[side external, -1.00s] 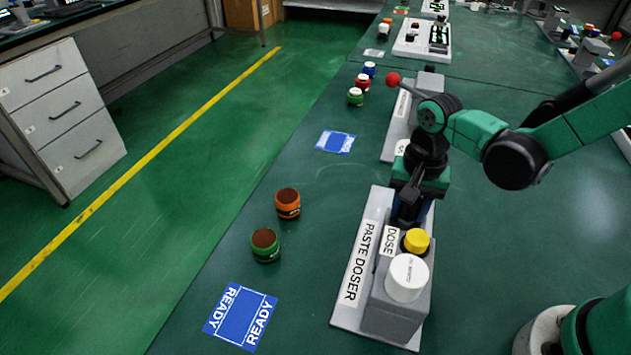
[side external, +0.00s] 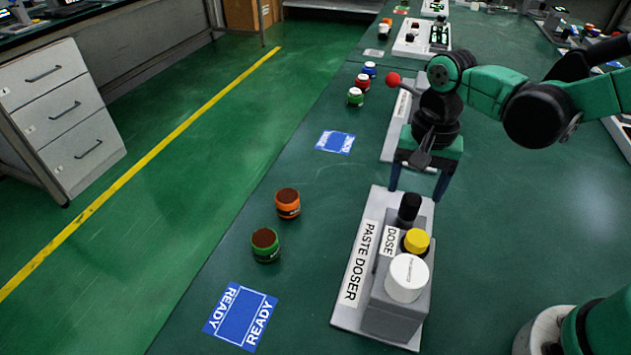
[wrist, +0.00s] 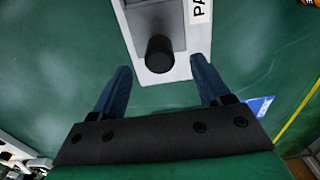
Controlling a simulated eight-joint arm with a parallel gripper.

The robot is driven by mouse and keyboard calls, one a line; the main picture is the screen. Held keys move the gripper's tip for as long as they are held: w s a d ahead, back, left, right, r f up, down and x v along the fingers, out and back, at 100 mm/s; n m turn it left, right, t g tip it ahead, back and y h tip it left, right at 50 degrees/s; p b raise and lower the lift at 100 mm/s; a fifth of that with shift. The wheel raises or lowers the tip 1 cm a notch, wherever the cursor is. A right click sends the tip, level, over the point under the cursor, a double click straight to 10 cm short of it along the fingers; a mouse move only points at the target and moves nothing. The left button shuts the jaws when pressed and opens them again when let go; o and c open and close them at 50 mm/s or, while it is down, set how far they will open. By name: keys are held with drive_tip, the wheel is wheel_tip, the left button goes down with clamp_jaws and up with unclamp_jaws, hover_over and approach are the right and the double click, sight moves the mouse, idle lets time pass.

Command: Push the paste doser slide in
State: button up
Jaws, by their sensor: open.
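The paste doser (side external: 385,275) stands on its light grey base plate on the green table, with a yellow DOSE button (side external: 416,240) and a white cylinder (side external: 406,278) on top. A black knob (side external: 409,208) is at its far end, likely the slide's handle; it also shows in the wrist view (wrist: 159,55). My gripper (side external: 416,193) is open and empty, just beyond the knob at the plate's far edge. In the wrist view my gripper's fingers (wrist: 163,78) are spread wide, one on each side of the knob's line, not touching it. How far the slide is in cannot be told.
An orange jar (side external: 288,204) and a green jar (side external: 265,245) stand left of the doser, near a blue READY mat (side external: 240,316). Another device with a red ball-ended lever (side external: 393,79) stands behind my gripper. Several small jars stand farther back.

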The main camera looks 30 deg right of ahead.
sight(413, 197)
drive_tip(key=shift+r, duration=0.25)
drive_tip(key=shift+r, duration=0.8)
drive_tip(key=shift+f, duration=2.8)
clamp_jaws()
